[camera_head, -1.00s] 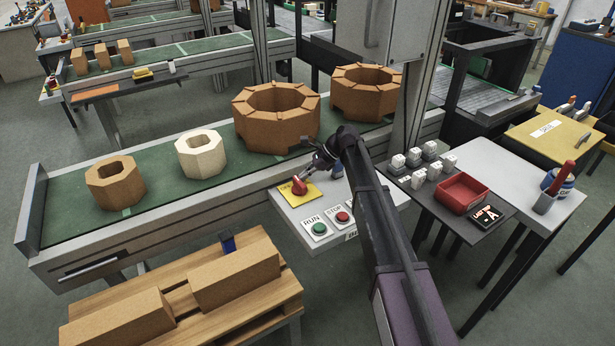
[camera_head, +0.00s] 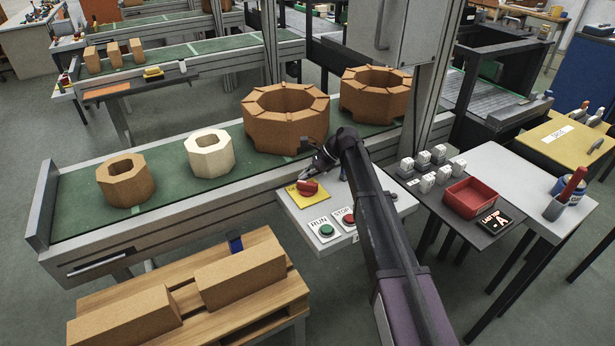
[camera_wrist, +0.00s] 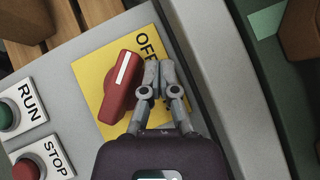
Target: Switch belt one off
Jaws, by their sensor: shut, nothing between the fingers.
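A red rotary switch knob (camera_head: 308,188) sits on a yellow plate (camera_head: 296,200) on the grey control panel beside the green belt. In the wrist view the knob (camera_wrist: 122,88) carries a white line and lies at a slant. The letters OFF (camera_wrist: 147,45) on the plate (camera_wrist: 90,72) are partly hidden by my fingertips. My gripper (camera_wrist: 158,68) is shut and empty, right beside the knob's right side; I cannot tell whether it touches. In the head view my gripper (camera_head: 306,177) is at the knob's far side.
A green RUN button (camera_head: 326,230) and a red STOP button (camera_head: 350,218) are at the panel's front. The belt (camera_head: 75,205) behind carries several brick rings. A pallet (camera_head: 235,325) with blocks stands front left. A table with a red tray (camera_head: 470,197) stands right.

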